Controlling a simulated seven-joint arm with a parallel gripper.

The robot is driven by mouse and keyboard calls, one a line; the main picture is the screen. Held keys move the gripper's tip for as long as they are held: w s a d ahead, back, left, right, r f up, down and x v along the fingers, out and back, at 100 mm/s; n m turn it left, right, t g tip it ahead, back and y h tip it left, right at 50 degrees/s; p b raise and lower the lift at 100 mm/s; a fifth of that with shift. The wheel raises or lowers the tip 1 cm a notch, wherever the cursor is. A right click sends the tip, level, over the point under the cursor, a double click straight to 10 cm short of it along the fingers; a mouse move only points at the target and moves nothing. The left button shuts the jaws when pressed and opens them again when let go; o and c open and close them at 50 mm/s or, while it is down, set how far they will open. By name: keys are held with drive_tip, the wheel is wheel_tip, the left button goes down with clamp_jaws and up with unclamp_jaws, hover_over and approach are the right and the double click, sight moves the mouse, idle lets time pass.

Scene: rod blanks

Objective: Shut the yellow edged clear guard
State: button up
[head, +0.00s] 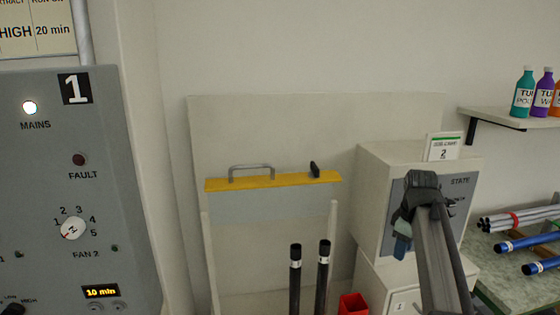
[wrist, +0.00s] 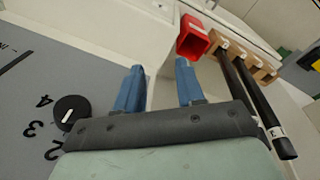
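The guard's yellow edge (head: 272,181) runs across the middle of the head view, with a grey bar handle (head: 250,168) and a small black piece (head: 314,169) on top. A pale clear pane (head: 268,207) shows below this edge, between two light uprights. My gripper (head: 402,238) is to the right of the guard, in front of the grey-faced machine, and apart from the guard. In the wrist view, its two blue fingers (wrist: 158,86) are spread with nothing between them. The guard is not recognisable in the wrist view.
Two black rods (head: 295,280) stand upright below the guard, near a red container (head: 353,304). The machine (head: 371,165) stands at right, with a black knob (wrist: 70,110) near my fingers. A control cabinet (head: 60,180) is at left. Blue rods (head: 528,242) lie far right.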

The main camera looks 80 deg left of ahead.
drive_tip(key=s+a+r+n+y, duration=0.15)
drive_tip(key=s+a+r, duration=0.25)
drive_tip(key=s+r, duration=0.6)
drive_tip(key=s+a+r+n, duration=0.3)
drive_tip(key=s+r, duration=0.5)
drive_tip(key=r, duration=0.4)
drive_tip(key=s+r+n, duration=0.3)
drive_tip(key=s+r, duration=0.5)
drive_tip(key=s, duration=0.3)
drive_tip(key=s+r+n, duration=0.4)
drive_tip(key=s+r, duration=0.3)
drive_tip(key=s, duration=0.3)
hover_over(252, 183)
drive_tip(key=shift+g, duration=0.3)
wheel_tip(252, 183, down, 12)
drive_tip(key=shift+f, duration=0.2)
drive_tip(key=shift+c, duration=0.5)
clamp_jaws()
